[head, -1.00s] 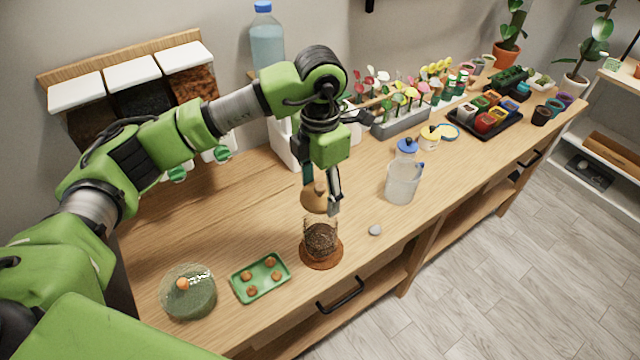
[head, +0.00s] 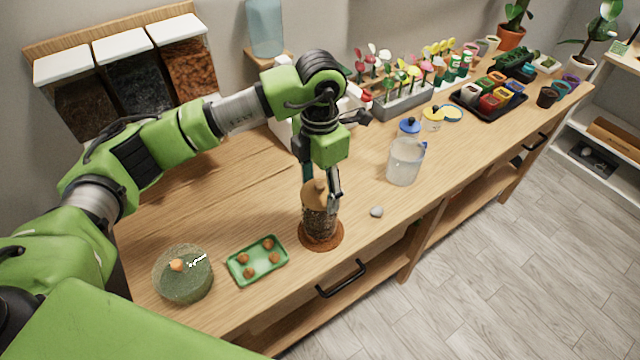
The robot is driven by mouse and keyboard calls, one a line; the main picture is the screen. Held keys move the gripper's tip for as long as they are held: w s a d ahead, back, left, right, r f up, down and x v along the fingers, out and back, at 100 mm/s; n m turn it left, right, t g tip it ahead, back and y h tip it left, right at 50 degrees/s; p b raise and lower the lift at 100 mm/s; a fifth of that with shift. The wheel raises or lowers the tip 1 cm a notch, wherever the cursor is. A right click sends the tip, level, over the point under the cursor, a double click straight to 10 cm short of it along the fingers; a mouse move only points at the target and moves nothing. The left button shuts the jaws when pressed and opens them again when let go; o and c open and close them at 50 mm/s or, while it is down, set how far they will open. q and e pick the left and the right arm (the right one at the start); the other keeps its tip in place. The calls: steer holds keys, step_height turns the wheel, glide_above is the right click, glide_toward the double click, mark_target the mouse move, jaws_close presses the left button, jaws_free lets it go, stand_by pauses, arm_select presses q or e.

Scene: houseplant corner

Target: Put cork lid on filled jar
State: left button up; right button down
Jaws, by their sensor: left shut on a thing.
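The filled glass jar (head: 318,224) has dark brown contents and stands on a round reddish-brown mat (head: 334,241) near the table's front edge. The cork lid (head: 313,196) is a tan disc with a small knob on top. My left gripper (head: 321,186) points down and is shut on the lid. The lid is level at the jar's mouth, over its opening. I cannot tell whether it is fully seated, as the fingers cover part of the rim. My right gripper is not in view.
A grey pebble (head: 376,211) lies right of the jar. Wood between jar and drawer front is clear.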

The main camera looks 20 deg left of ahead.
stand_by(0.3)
arm_select(q)
steer(key=shift+b, duration=0.5)
stand_by(1.3)
steer(key=shift+f+b, duration=0.15)
steer(key=shift+b, duration=0.55)
stand_by(0.7)
stand_by(0.3)
steer(key=o, duration=1.4)
steer(key=shift+o, duration=0.2)
steer(key=shift+r+p, duration=1.7)
steer(key=shift+r, duration=1.85)
